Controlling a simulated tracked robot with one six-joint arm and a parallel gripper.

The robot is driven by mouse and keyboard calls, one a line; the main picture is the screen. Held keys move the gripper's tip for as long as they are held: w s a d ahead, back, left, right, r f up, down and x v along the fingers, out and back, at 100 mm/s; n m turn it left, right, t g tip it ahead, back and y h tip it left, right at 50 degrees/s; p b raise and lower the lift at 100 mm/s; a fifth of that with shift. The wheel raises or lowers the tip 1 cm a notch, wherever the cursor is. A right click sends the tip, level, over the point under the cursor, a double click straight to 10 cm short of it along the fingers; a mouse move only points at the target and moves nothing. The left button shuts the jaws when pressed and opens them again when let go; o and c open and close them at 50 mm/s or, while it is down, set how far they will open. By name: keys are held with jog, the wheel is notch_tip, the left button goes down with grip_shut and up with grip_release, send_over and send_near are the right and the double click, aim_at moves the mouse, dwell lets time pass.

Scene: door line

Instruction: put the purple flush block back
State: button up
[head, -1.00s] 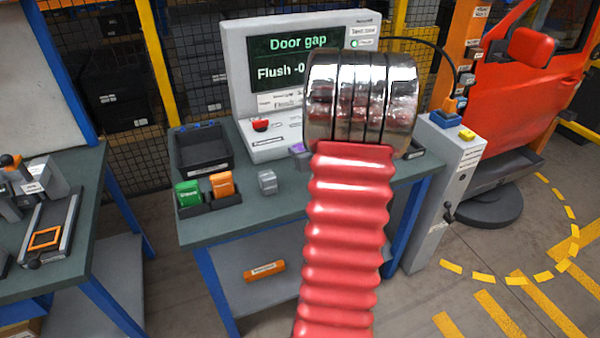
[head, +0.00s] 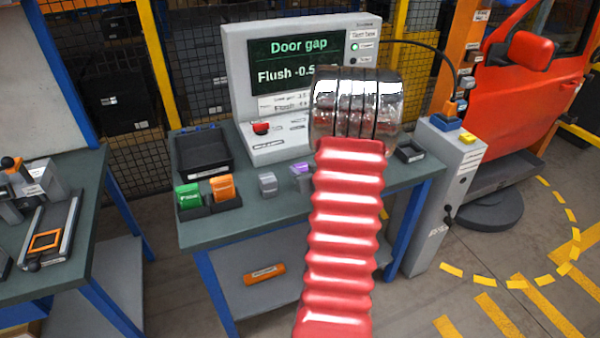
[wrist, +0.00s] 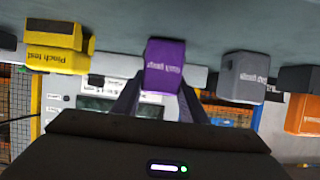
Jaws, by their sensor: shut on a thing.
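The purple flush block (head: 300,170) shows in the head view at the bench top, just left of my arm and right of a small grey block. In the wrist view, which is upside down, the purple block (wrist: 164,66) stands upright between the jaws of my gripper (wrist: 160,97), lettered face toward the camera. My gripper is shut on it. The block's base is at or very close to the bench surface; I cannot tell if it touches. In the head view my arm hides the jaws.
The grey block (head: 267,183) stands to the left, beside a dark holder with green (head: 188,196) and orange (head: 223,187) blocks. A yellow block (wrist: 58,47) is on the other side in the wrist view. A black tray (head: 203,151) and the monitor stand (head: 290,80) are behind.

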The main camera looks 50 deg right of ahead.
jog(key=shift+f, duration=0.1)
jog(key=o, duration=1.3)
